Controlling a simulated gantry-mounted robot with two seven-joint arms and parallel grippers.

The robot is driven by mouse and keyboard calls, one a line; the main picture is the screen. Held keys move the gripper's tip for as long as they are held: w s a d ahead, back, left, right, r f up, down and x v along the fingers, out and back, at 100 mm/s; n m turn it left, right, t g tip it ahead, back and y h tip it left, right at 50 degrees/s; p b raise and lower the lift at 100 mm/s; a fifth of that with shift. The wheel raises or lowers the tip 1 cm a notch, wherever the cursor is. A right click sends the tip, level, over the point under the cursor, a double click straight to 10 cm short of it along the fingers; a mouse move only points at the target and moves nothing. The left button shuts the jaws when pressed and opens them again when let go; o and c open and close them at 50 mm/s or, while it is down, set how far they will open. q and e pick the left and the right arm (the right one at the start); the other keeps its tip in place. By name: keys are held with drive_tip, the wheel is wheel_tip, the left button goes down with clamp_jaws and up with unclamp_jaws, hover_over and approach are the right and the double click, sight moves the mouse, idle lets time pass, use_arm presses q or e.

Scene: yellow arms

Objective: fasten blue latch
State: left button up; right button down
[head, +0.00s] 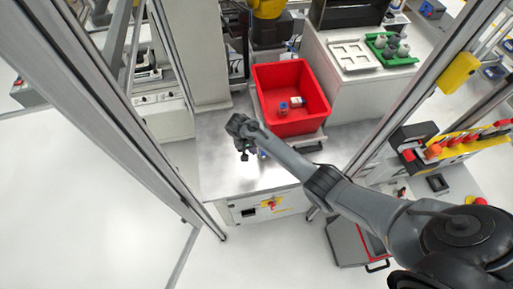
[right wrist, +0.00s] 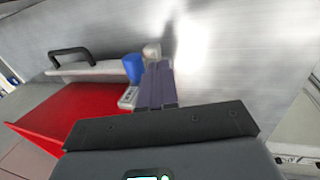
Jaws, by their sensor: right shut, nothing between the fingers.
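The blue latch (head: 263,154) is a small blue piece on the metal table top, partly hidden by my right forearm in the head view. In the right wrist view a blue cylinder (right wrist: 132,68), which looks like this latch, stands beside a pale base just left of my fingers. My right gripper (head: 244,157) points down over the table, a little left of the latch. In the right wrist view my right gripper's fingers (right wrist: 157,85) are together and empty; whether they touch the latch I cannot tell. My left gripper is not in view.
A red bin (head: 262,98) with small items inside stands on the table behind my right arm. The metal table (head: 215,165) is bare to the left. Frame posts stand on both sides.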

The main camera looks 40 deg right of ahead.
drive_tip(key=shift+s+d+f, duration=0.2)
drive_tip(key=shift+s+d, duration=0.15)
drive_tip(key=shift+d, duration=0.25)
drive_tip(key=shift+w, duration=0.1)
